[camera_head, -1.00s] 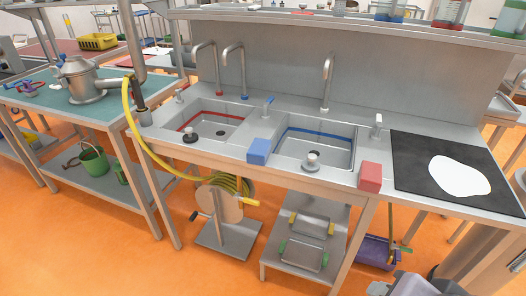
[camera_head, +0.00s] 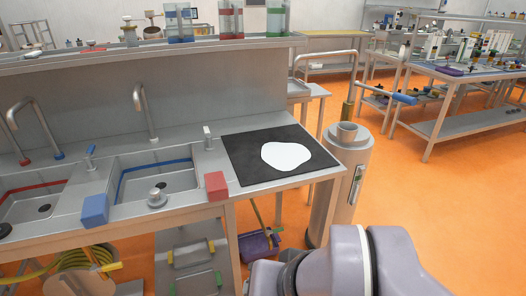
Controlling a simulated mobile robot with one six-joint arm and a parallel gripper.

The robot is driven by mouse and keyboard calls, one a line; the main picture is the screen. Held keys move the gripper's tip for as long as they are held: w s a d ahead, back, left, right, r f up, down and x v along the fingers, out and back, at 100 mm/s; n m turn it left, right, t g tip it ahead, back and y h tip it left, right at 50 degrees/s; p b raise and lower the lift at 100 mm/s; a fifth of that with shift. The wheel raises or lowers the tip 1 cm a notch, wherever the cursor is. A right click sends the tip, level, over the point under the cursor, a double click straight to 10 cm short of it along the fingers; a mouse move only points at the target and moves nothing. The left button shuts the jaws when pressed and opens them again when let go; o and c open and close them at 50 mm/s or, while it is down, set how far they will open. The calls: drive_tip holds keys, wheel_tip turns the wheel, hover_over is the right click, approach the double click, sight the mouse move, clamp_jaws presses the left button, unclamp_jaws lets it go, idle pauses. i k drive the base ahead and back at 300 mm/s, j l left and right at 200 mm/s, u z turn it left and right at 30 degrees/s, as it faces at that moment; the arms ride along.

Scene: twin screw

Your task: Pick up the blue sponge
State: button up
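The blue sponge (camera_head: 95,210) is a small blue block at the front edge of the steel sink counter, between the two basins. It stands to the left of a similar red block (camera_head: 216,186). Part of my arm shows at the bottom right, in front of the counter and well apart from the sponge. My gripper is not in view.
A basin with a blue stripe (camera_head: 155,178) lies right of the sponge, with a metal plug (camera_head: 157,198) on its front rim. A black mat (camera_head: 240,160) bears a white patch (camera_head: 286,156). A grey cylindrical stand (camera_head: 345,190) is beside the counter. Orange floor (camera_head: 440,200) is open at right.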

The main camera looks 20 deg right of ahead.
sight(94, 213)
drive_tip(key=i+j+u, duration=0.1)
drive_tip(key=i+j, duration=0.15)
drive_tip(key=j, duration=0.25)
drive_tip(key=i+j+u, duration=0.1)
drive_tip(key=i+j, duration=0.15)
drive_tip(key=j, duration=0.25)
drive_tip(key=i+j, duration=0.25)
drive_tip(key=j, duration=0.25)
drive_tip(key=i+j+u, duration=0.15)
drive_tip(key=j, duration=0.35)
drive_tip(key=i+j+u, duration=0.1)
drive_tip(key=i+j, duration=0.3)
